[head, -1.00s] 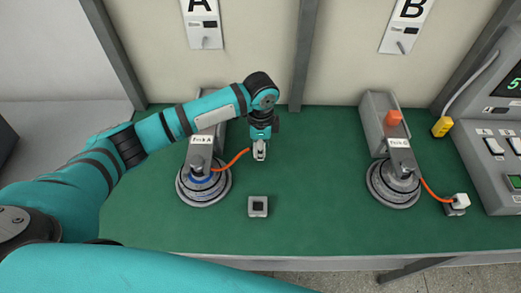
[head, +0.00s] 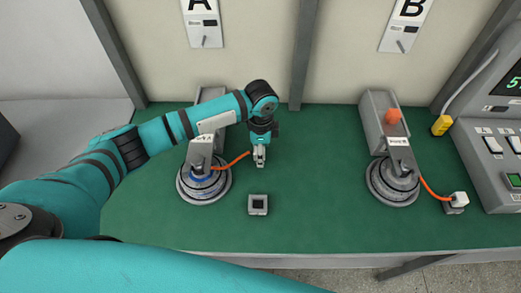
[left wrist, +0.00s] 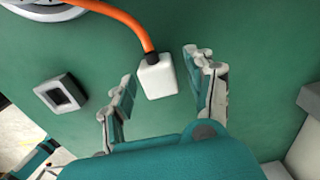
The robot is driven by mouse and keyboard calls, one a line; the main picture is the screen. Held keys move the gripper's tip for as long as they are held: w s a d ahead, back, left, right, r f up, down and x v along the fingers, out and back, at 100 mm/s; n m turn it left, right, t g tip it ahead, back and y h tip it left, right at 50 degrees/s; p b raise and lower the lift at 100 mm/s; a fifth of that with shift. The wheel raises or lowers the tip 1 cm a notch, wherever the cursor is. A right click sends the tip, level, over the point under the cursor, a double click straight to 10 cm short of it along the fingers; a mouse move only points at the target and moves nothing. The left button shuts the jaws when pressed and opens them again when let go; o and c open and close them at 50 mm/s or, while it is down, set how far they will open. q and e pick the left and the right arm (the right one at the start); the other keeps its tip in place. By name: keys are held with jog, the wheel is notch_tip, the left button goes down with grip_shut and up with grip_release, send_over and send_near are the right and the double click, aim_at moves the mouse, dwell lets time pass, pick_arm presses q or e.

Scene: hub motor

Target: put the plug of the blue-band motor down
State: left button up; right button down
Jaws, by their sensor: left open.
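The blue-band motor (head: 204,187) stands on the green bench at left, under sign A. Its orange cable (left wrist: 128,22) runs to a white plug (left wrist: 157,78). My left gripper (head: 260,160) is open, pointing down just right of this motor. In the left wrist view, the plug lies between the spread fingers of the left gripper (left wrist: 163,92), with green gaps on both sides. Whether the plug rests on the bench is hard to tell. In the head view the gripper mostly hides the plug. My right gripper is not in view.
A grey square socket block (head: 258,205) sits in front of the gripper and also shows in the left wrist view (left wrist: 61,94). At right, a second motor (head: 393,182) has its white plug (head: 459,199) at another block. A control console (head: 495,165) stands far right. The bench's middle is clear.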

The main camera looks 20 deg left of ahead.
pick_arm(q)
notch_tip(320, 180, up, 12)
jog(key=shift+r+b, duration=0.15)
jog(key=shift+b, duration=0.25)
